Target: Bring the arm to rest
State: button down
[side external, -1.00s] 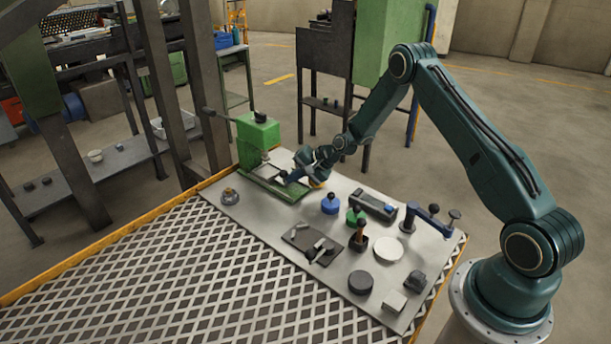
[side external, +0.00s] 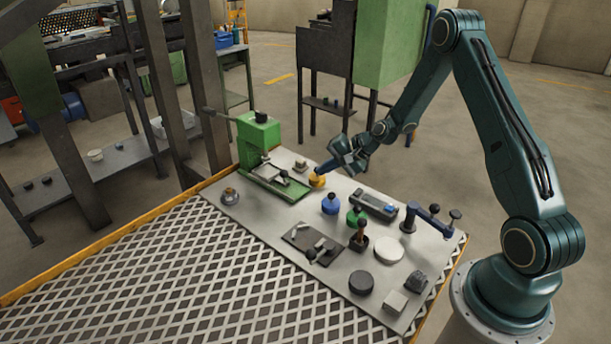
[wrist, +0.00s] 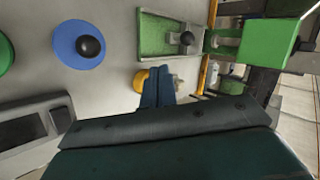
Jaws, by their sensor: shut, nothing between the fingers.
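My gripper (side external: 322,172) is above the far edge of the grey work plate (side external: 268,231), in front of a yellow round piece (side external: 317,181) in the side view. Its blue fingers (wrist: 157,87) are together with nothing between them in the wrist view. The yellow piece (wrist: 141,80) is partly hidden behind the fingers there. I cannot tell from the pictures whether the fingers touch it. My arm is bent and reaches in from the right.
A green press (side external: 258,135) stands left of my gripper. A blue knobbed disc (side external: 330,204), a green knobbed piece (side external: 356,215), a grey box (side external: 375,206) and a blue bracket (side external: 428,218) stand nearer. A white disc (side external: 388,249) and a dark disc (side external: 361,282) lie towards the front.

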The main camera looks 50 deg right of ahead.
jog(key=shift+v, duration=1.15)
jog(key=s+a+r+n+g+h, duration=0.1)
jog(key=s+a+r+n, duration=0.4)
jog(key=r, duration=0.4)
jog(key=s+a+r+n+g+h, duration=0.1)
jog(key=s+a+r+n+g, duration=0.15)
jog(key=s+a+r, duration=0.55)
jog(key=s+a+r+n, duration=0.1)
jog(key=s+r+n, duration=0.1)
jog(key=s, duration=0.4)
jog(key=s+a+r+n+h, duration=0.1)
jog(key=s+r+n, duration=0.1)
jog(key=s, duration=0.4)
jog(key=s+a+r+n, duration=0.1)
jog(key=s+r+n, duration=0.1)
jog(key=s+r, duration=0.2)
jog(key=shift+s+a+r+h, duration=0.25)
jog(key=shift+s+a+h, duration=0.1)
jog(key=shift+s, duration=0.85)
jog(key=shift+t, duration=0.25)
